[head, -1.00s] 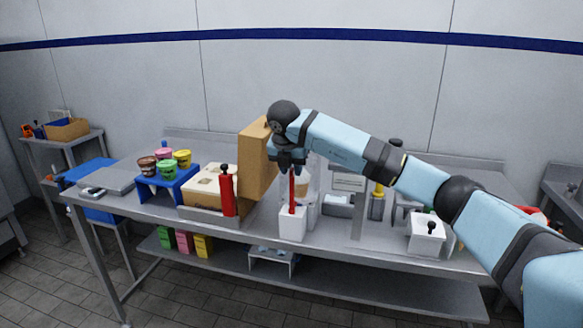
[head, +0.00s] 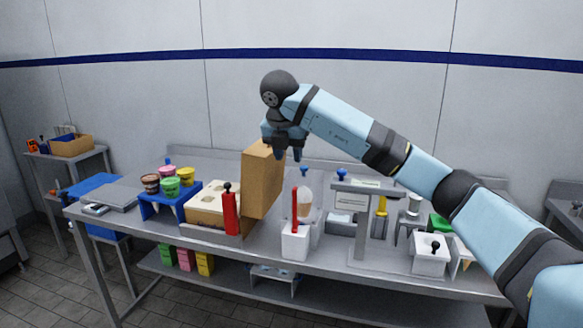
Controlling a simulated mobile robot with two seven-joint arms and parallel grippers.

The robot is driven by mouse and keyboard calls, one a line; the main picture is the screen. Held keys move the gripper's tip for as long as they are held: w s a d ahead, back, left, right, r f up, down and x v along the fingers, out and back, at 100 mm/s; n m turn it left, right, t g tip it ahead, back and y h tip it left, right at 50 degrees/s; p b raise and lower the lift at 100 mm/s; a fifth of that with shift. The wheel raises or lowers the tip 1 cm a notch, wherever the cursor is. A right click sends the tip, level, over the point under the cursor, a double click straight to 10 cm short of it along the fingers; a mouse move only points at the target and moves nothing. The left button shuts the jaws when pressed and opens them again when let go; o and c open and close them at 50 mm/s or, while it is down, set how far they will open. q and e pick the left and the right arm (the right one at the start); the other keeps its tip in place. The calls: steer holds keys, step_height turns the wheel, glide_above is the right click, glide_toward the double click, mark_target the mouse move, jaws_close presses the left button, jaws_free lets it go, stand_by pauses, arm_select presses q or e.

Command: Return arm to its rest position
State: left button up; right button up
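My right arm reaches in from the right, and its gripper (head: 289,158) points down above the table, just right of the top of the tan cardboard box (head: 262,182). Its fingers look apart, with nothing seen between them. Below it, a red stick-like tool (head: 294,208) stands upright in a white holder (head: 295,242), clear of the fingers. My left gripper is not in view.
The steel table (head: 330,258) is crowded. A blue rack (head: 165,207) of coloured cups, a tan block with holes (head: 205,205) and a red bottle (head: 230,212) are on the left. Space above is free.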

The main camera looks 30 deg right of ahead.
steer(key=shift+v, duration=0.95)
steer(key=shift+d, duration=0.15)
